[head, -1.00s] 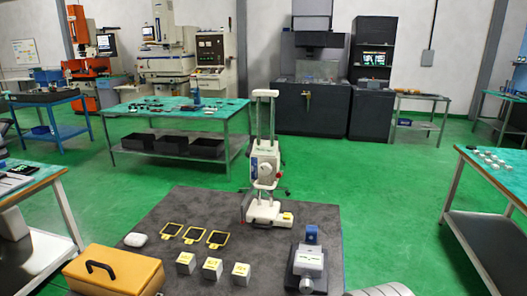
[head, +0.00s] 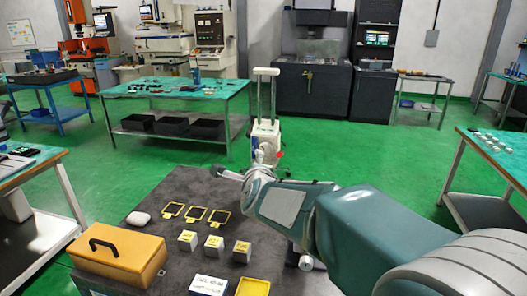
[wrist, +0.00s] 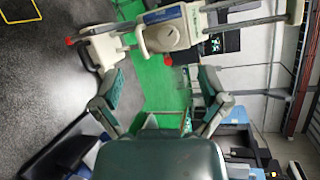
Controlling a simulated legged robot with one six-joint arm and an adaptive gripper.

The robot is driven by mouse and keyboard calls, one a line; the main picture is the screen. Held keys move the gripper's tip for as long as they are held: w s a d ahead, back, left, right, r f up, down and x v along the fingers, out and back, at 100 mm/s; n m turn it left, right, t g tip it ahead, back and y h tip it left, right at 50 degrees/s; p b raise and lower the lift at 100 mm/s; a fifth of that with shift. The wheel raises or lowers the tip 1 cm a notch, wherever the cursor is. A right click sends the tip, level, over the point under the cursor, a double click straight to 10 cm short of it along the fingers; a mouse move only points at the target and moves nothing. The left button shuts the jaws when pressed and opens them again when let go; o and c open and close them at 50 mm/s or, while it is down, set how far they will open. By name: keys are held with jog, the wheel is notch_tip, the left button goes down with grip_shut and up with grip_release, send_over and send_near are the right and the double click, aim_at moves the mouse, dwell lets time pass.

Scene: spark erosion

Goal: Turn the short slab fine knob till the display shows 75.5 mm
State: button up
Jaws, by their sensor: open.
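A white twin-post measuring stand (head: 263,88) stands on the dark mat, with my arm in front of its lower part. In the wrist view the stand (wrist: 175,32) shows sideways across the top, with a round housing and two long posts. Red-tipped small parts (wrist: 70,41) show on it in the wrist view; I cannot tell which is the fine knob. No readable display figure shows. My gripper (wrist: 160,82) is open, its two fingers apart with nothing between them, and the stand lies beyond the fingertips.
Three yellow-framed dark plates (head: 196,214) and three light blocks (head: 214,244) lie on the mat (head: 150,232). A yellow case (head: 118,257) stands at front left. A workbench (head: 175,100) stands behind, and another (head: 500,150) at right. Green floor is clear between.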

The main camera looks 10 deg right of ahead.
aim_at(265, 151)
jog(key=w+d+f+m+h, duration=0.1)
jog(key=w+d+m+h, duration=0.1)
jog(key=w, duration=0.3)
jog(key=w+d+f+m+h, duration=0.1)
jog(key=w+m+h, duration=0.1)
jog(key=w+m, duration=0.3)
jog(key=w+d+f+m+t+h, duration=0.1)
jog(key=w+d+f+m+h, duration=0.1)
jog(key=w+m, duration=0.2)
jog(key=shift+x, duration=1.3)
jog(key=shift+w+a, duration=0.1)
jog(key=shift+a, duration=0.1)
jog(key=c, duration=1.2)
